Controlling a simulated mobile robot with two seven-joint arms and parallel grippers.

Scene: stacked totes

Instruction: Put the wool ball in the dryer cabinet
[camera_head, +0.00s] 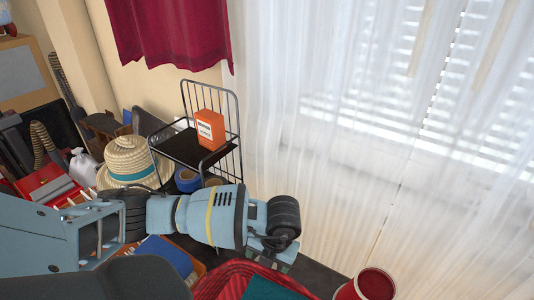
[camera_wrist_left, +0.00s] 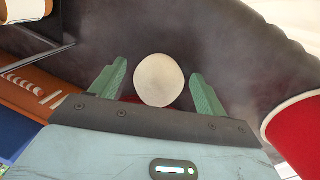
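The wool ball (camera_wrist_left: 159,80) is a round off-white ball in the left wrist view. It shows between the two green fingers of my left gripper (camera_wrist_left: 158,82), with a gap on each side. The gripper is open, and I cannot tell how far the ball lies beyond the fingertips. In the head view my left gripper (camera_head: 272,258) points down over the dark surface, and the ball is hidden there. My right gripper is not in view. I cannot make out a dryer cabinet in either view.
A red basket (camera_head: 233,272) stands close below my left gripper, and a red round container (camera_head: 373,283) stands to the right. A black wire rack (camera_head: 184,149) holds an orange box (camera_head: 210,130). A straw hat (camera_head: 128,159) and clutter fill the left. White curtains (camera_head: 400,130) hang behind.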

